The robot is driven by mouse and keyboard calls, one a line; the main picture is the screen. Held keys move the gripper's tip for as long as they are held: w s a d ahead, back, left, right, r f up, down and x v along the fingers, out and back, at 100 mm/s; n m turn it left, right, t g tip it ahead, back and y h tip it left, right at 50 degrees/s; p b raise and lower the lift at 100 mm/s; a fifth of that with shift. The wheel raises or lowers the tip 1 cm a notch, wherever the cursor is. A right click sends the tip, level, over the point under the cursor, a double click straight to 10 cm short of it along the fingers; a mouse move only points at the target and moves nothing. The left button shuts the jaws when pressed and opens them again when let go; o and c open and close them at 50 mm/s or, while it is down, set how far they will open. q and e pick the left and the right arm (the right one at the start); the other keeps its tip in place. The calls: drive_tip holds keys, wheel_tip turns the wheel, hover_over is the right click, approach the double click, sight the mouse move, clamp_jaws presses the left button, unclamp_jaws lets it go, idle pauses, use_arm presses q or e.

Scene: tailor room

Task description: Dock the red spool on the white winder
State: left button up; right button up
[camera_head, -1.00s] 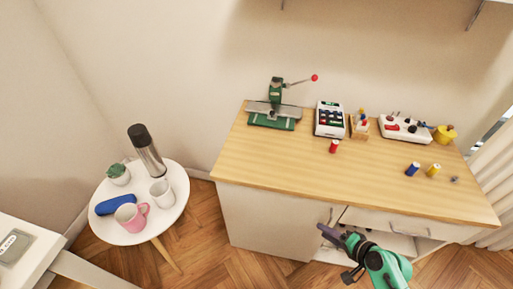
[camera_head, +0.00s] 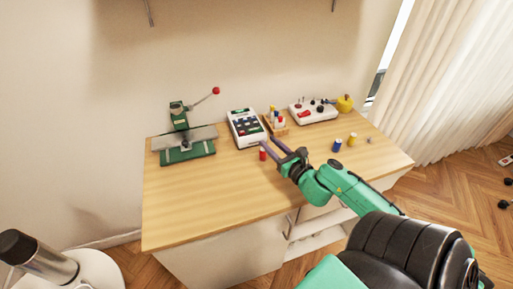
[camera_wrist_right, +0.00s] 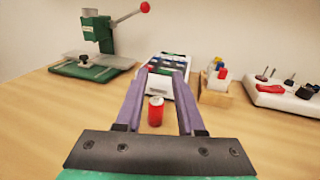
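The red spool (camera_head: 263,154) stands upright on the wooden worktop. In the right wrist view, the red spool (camera_wrist_right: 156,111) shows in the gap between my right gripper's purple fingers. My right gripper (camera_head: 272,148) is open and close to the spool. No grip on it shows, and I cannot tell how far the fingers are above it. The white winder (camera_head: 313,110) appears to be the white device with upright pegs and a red part at the back right. It also shows in the right wrist view (camera_wrist_right: 283,97). My left gripper is not in view.
A white keypad device (camera_head: 245,128) stands behind the spool, with a wooden rack (camera_head: 277,122) of small spools beside it. A green press (camera_head: 186,145) is on the left. Blue (camera_head: 337,145) and yellow (camera_head: 352,139) spools stand to the right. The worktop's front left (camera_head: 195,205) is clear.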

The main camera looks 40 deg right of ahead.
sight(262, 149)
drive_tip(key=f, duration=0.2)
drive_tip(key=f+b, duration=0.1)
drive_tip(key=f, duration=0.3)
drive_tip(key=shift+s+b, duration=0.25)
drive_tip(key=shift+b, duration=0.05)
drive_tip(key=w, duration=0.7)
drive_tip(key=shift+w+d, duration=0.2)
drive_tip(key=shift+w, duration=0.05)
drive_tip(key=shift+r, duration=0.1)
clamp_jaws()
